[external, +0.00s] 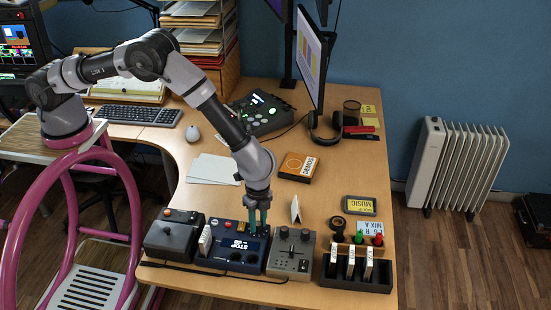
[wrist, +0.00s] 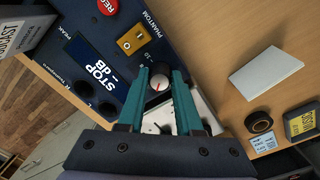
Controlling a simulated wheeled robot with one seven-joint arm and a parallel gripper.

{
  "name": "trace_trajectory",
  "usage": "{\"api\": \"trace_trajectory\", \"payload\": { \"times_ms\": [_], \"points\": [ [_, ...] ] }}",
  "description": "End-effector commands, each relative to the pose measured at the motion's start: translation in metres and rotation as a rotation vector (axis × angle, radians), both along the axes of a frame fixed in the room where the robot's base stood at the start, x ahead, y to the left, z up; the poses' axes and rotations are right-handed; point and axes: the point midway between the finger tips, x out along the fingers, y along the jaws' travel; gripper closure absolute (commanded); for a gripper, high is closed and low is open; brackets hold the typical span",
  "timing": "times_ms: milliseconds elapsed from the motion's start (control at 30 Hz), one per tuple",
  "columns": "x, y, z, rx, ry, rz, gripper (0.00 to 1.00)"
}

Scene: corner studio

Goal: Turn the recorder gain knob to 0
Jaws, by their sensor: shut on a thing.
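The recorder (external: 228,262) is a dark blue box near the front edge of the desk, with a display reading "STOP -- dB". In the wrist view its blue panel (wrist: 62,88) fills the upper left. My gripper (external: 258,232) points down at the recorder's right part. In the wrist view its teal fingers (wrist: 160,72) are shut on the gain knob (wrist: 159,83), a small knob with a pale top and a red mark. The fingers hide part of the knob and its scale, so its exact setting is unclear. In the external view the fingers cover the knob.
A grey box with a joystick (external: 174,236) stands left of the recorder, and a grey mixer (external: 291,254) stands close on its right. A black rack (external: 357,282) holds upright cards further right. A white folded card (external: 295,209) stands behind the mixer.

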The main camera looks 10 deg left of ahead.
Motion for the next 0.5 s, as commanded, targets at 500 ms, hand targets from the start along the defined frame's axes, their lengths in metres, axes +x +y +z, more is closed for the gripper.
{"api": "trace_trajectory", "payload": {
  "times_ms": [500],
  "points": [
    [0.0000, 0.0000, 0.0007, -0.002, 0.000, 0.487, 1.00]
  ]
}}
